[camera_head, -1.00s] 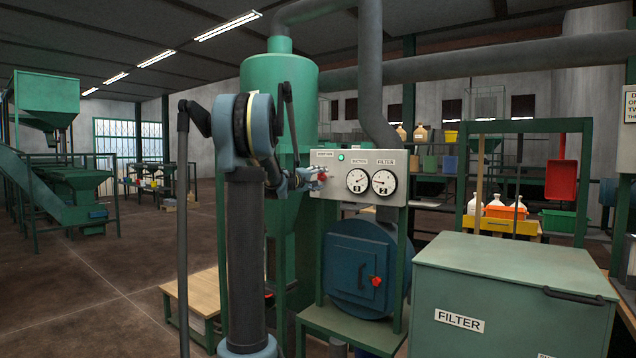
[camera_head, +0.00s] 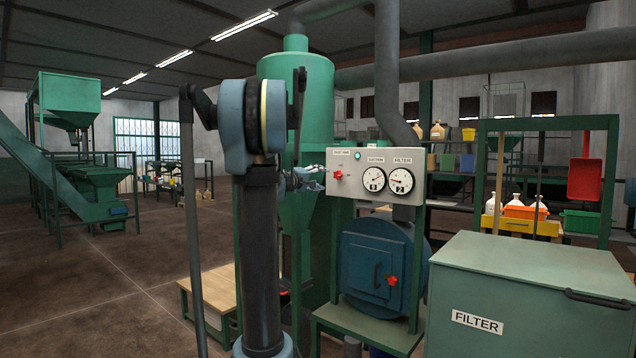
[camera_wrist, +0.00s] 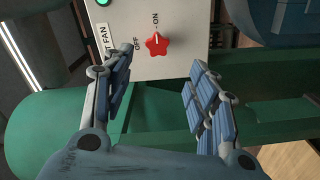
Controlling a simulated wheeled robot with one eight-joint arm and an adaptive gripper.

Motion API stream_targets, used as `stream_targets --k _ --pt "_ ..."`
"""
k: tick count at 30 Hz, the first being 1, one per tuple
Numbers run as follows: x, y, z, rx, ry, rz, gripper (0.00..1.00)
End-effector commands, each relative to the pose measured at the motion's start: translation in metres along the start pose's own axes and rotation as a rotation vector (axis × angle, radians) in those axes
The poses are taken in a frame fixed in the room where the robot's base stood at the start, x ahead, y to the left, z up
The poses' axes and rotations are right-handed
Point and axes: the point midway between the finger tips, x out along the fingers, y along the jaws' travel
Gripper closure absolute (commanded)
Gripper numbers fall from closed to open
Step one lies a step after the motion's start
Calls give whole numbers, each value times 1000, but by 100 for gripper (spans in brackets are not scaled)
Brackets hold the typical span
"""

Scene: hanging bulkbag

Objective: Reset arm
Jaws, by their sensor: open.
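My gripper (camera_wrist: 158,95) is open and empty in the wrist view, its two padded fingers spread apart. Beyond the fingers is a red star-shaped knob (camera_wrist: 157,44) on a pale control panel (camera_wrist: 180,65), between the printed words OFF and ON. In the head view my gripper (camera_head: 310,178) is small and partly hidden behind my arm. It is left of the panel (camera_head: 345,195) and apart from the red knob (camera_head: 338,174).
A green cylinder (camera_head: 300,80) stands behind my arm. A blue round housing (camera_head: 370,265) sits below the panel. A green FILTER box (camera_head: 530,275) is at the front right and a wooden-topped table (camera_head: 218,290) at lower left.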

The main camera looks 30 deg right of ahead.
Motion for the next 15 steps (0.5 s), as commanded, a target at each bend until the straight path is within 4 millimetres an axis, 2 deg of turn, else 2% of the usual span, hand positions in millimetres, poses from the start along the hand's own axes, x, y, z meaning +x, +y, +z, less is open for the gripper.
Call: stream_targets --k 10,13,15 --pt "-2 -1 2 4 -3 -5 47" --pt "-15 -6 10 24 -17 -33 47" --pt "-32 -13 20 50 -35 -71 47"
